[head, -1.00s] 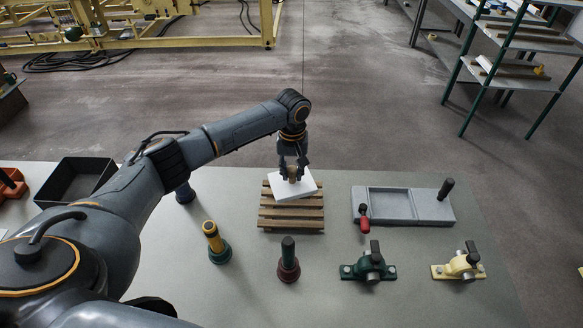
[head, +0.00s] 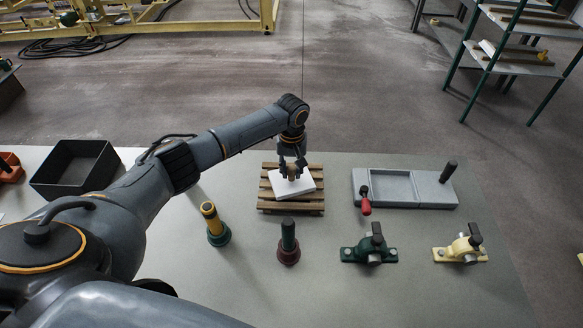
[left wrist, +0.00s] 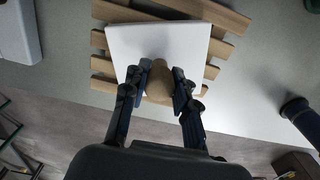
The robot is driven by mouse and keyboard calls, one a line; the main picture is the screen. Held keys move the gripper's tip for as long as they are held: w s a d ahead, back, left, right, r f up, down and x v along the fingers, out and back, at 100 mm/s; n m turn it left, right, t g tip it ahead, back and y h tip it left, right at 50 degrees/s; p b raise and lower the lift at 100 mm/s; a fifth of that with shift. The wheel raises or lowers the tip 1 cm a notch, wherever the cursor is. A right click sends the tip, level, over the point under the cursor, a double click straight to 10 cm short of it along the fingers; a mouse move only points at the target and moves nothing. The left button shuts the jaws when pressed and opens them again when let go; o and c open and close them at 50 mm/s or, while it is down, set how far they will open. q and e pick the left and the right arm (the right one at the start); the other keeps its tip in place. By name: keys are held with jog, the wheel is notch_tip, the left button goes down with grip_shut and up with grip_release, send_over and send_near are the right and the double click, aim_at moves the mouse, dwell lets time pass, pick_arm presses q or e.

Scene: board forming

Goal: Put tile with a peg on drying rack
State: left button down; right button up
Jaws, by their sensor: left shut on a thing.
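The white tile (head: 301,186) lies over the wooden slatted drying rack (head: 291,209), turned a little against the slats. It also shows in the left wrist view (left wrist: 160,43), with the rack's slats (left wrist: 225,48) sticking out on both sides. A tan peg (left wrist: 160,80) stands on the tile. My left gripper (head: 292,172) is above the tile, shut on the peg, with a finger on each side of it in the left wrist view (left wrist: 159,88). Whether the tile's underside touches the slats cannot be told. My right gripper is not in view.
A grey press-like form (head: 400,188) with a red handle is right of the rack. A yellow-handled tool (head: 212,222) and a dark-handled tool (head: 288,240) stand in front. Green (head: 370,247) and cream (head: 461,248) clamps sit front right. A black bin (head: 75,168) is at left.

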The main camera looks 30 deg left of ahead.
pick_arm(q)
jog(key=shift+f, duration=0.25)
dwell(0.3)
jog(key=c, duration=0.6)
grip_release()
jog(key=shift+c, duration=0.2)
notch_tip(320, 180, up, 12)
jog(key=shift+f, duration=0.1)
dwell(0.5)
